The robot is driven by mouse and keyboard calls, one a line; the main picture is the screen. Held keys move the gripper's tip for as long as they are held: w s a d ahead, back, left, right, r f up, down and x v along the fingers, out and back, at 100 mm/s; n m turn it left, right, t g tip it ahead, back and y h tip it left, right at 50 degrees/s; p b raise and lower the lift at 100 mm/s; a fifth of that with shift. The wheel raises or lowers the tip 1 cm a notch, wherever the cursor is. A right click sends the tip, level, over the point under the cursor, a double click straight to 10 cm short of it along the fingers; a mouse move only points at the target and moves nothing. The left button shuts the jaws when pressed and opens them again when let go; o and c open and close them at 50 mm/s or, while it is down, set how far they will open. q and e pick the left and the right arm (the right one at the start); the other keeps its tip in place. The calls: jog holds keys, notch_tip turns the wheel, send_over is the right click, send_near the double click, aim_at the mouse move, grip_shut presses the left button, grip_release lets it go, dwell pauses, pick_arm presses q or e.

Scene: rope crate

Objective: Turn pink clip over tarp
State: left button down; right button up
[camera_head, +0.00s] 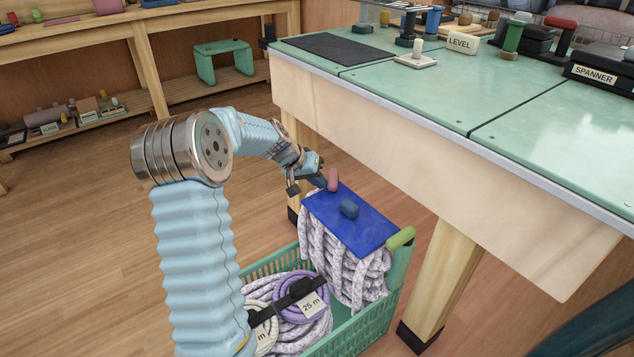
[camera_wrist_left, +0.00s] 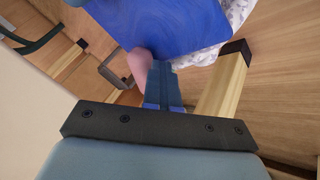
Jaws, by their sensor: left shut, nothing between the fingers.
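The pink clip (camera_head: 333,179) stands at the far left corner of the blue tarp (camera_head: 374,229). I cannot tell whether it lies over the tarp's edge. The tarp lies on the rope coils at the far end of the green crate (camera_head: 361,334). My left gripper (camera_head: 316,172) is shut and empty, just left of the pink clip. In the left wrist view its closed fingers (camera_wrist_left: 163,84) are beside the pink clip (camera_wrist_left: 139,66), with the tarp (camera_wrist_left: 165,24) beyond; contact is unclear. My right gripper is not in view.
A dark blue clip or knob (camera_head: 349,208) sits on the tarp, and a green handle-like piece (camera_head: 400,238) is at its right corner. White rope (camera_head: 340,262) and a purple coil (camera_head: 300,295) fill the crate. The workbench (camera_head: 400,100) and its leg (camera_head: 440,280) stand close right.

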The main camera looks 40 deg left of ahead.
pick_arm(q)
jog(key=shift+d+r, duration=0.1)
jog(key=v, duration=1.3)
jog(key=shift+s+a+r+p, duration=0.2)
jog(key=shift+p, duration=0.2)
